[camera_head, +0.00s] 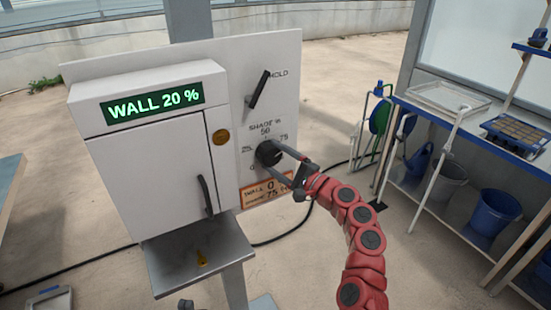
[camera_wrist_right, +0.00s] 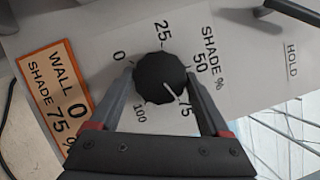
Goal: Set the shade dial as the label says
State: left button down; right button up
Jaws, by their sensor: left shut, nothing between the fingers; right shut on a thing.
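The black shade dial (camera_wrist_right: 160,78) sits on the white panel, ringed by marks 0, 25, 50, 75 and 100. Its white pointer line points toward 75 in the wrist view. My right gripper (camera_head: 270,165) is shut on the dial, one finger on each side; it also shows in the wrist view (camera_wrist_right: 162,92). The orange label (camera_wrist_right: 57,95) reads WALL 0, SHADE 75 %; in the head view the label (camera_head: 262,192) is partly covered by my gripper. A small dark part of my left gripper (camera_head: 185,303) shows at the bottom edge, clear of the panel.
A green display (camera_head: 152,104) reads WALL 20 % on the white cabinet (camera_head: 150,180). A black lever (camera_head: 258,90) marked HOLD stands above the dial. A blue-edged bench (camera_head: 460,130) with buckets is at right.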

jog(key=o, duration=1.2)
jog(key=shift+a, duration=0.15)
jog(key=b+v, duration=0.3)
jog(key=v, duration=1.4)
jog(key=shift+s+f, duration=0.1)
